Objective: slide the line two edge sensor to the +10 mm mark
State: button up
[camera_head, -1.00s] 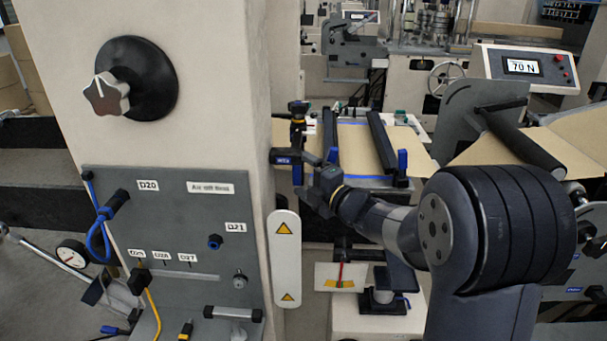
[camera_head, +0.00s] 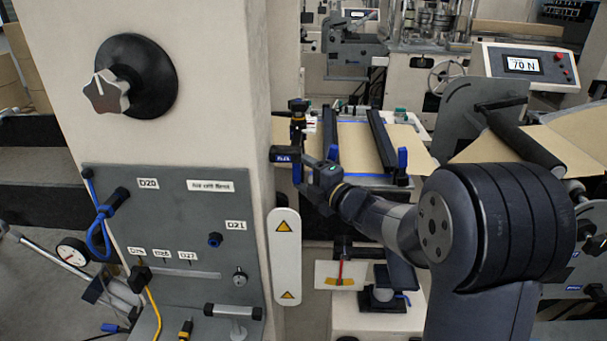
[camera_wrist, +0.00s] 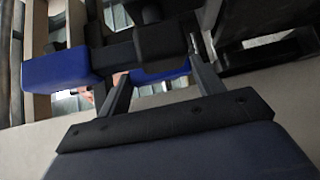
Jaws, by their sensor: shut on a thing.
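The edge sensor appears to be the dark block with a blue label (camera_head: 284,155) beside the pillar's right edge in the head view. In the wrist view, a blue block (camera_wrist: 55,68) at left and a dark body (camera_wrist: 160,41) with blue beneath it seem to be parts of the same unit. My gripper (camera_head: 308,162) reaches it from the right. In the wrist view my gripper's fingers (camera_wrist: 158,60) stand either side of the dark body and are shut on it. The scale and the +10 mm mark cannot be read in either view.
A beige pillar (camera_head: 258,80) stands close to the left of my gripper. A dark upright post (camera_head: 298,122) rises just above the sensor. Dark rollers (camera_head: 382,142) and a brown web (camera_head: 356,145) lie to the right. A display reading 70 N (camera_head: 523,65) stands at upper right.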

jog(key=shift+w+b, duration=0.55)
jog(key=shift+w, duration=0.05)
jog(key=o, duration=1.4)
jog(key=shift+d, duration=0.1)
jog(key=b+v, duration=0.2)
jog(key=v, duration=0.8)
jog(key=shift+s+d, duration=0.25)
jog(key=shift+s, duration=0.1)
